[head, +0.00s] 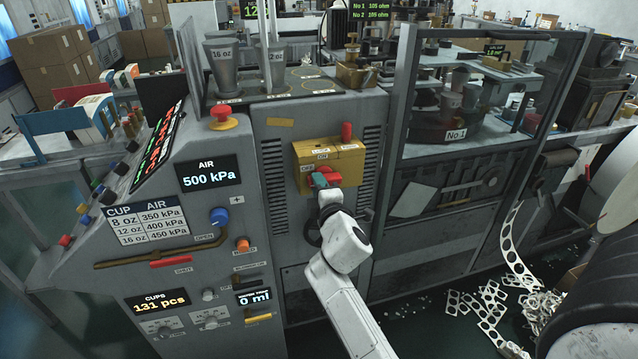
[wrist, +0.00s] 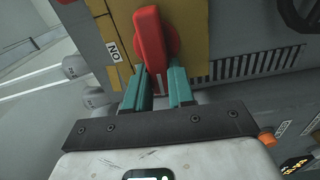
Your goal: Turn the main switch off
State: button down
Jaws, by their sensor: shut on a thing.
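The main switch is a red rotary handle (wrist: 150,40) on a yellow box (head: 346,166). In the wrist view the handle runs lengthwise up the picture, with a white mark near its lower end. The ON label (wrist: 113,50) lies to its left, out of line with the handle. In the head view the box carries small labels, ON above the handle and what looks like OFF at its left. My gripper (head: 326,180) is at the handle. In the wrist view its teal fingers (wrist: 159,88) are on both sides of the handle's lower end, shut on it.
A red mushroom button (head: 222,118) and the air display (head: 209,178) are on the panel to the left. Glazed machinery (head: 465,100) stands at the right. Paper scraps (head: 487,300) lie on the floor.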

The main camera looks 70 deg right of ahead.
jog(key=shift+w+n, duration=0.15)
jog(key=shift+n, duration=0.25)
jog(key=c, duration=1)
grip_release()
jog(key=shift+o, duration=0.2)
jog(key=shift+f, duration=0.1)
jog(key=b+v, duration=0.2)
jog(key=v, duration=0.8)
jog(key=shift+s+a, duration=0.25)
jog(key=shift+s, duration=0.1)
